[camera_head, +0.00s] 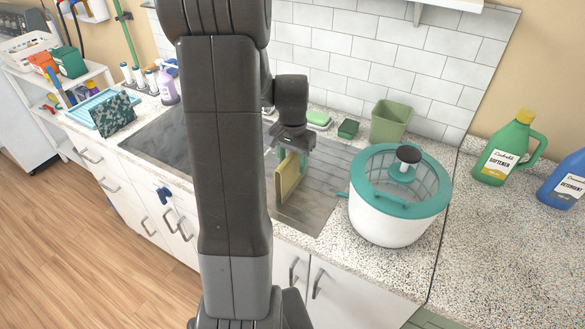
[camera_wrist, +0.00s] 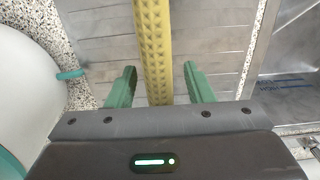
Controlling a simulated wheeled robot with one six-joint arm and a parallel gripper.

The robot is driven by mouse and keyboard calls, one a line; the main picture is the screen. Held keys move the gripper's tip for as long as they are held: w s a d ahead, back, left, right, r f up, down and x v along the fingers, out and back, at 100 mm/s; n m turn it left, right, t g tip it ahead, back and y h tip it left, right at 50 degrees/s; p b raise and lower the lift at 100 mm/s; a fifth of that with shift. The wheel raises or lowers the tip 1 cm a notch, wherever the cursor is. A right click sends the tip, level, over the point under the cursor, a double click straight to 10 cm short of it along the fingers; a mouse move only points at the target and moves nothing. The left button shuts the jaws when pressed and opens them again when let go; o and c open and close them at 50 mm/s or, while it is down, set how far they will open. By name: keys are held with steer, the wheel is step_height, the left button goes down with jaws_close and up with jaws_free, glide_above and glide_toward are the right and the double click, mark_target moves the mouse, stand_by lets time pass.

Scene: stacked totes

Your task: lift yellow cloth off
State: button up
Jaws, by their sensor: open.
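The yellow cloth (camera_head: 287,179) stands upright as a thin sheet over the ribbed metal drainboard, seen near the middle of the head view. In the wrist view the cloth (camera_wrist: 153,45) shows edge-on as a textured yellow strip running between my fingers. My gripper (camera_head: 293,154) is above the cloth, pointing down. In the wrist view my gripper (camera_wrist: 158,88) is open, with one green finger on each side of the strip and a visible gap on both sides. What holds the cloth up is hidden.
A white and teal spinner bowl (camera_head: 392,229) stands close right of the drainboard (camera_head: 322,193). A green bin (camera_head: 390,121), a small green box (camera_head: 348,128) and a soap dish (camera_head: 318,119) line the back. The metal sink (camera_head: 152,137) is left. Softener (camera_head: 505,150) stands far right.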

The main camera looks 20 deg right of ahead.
jaws_close()
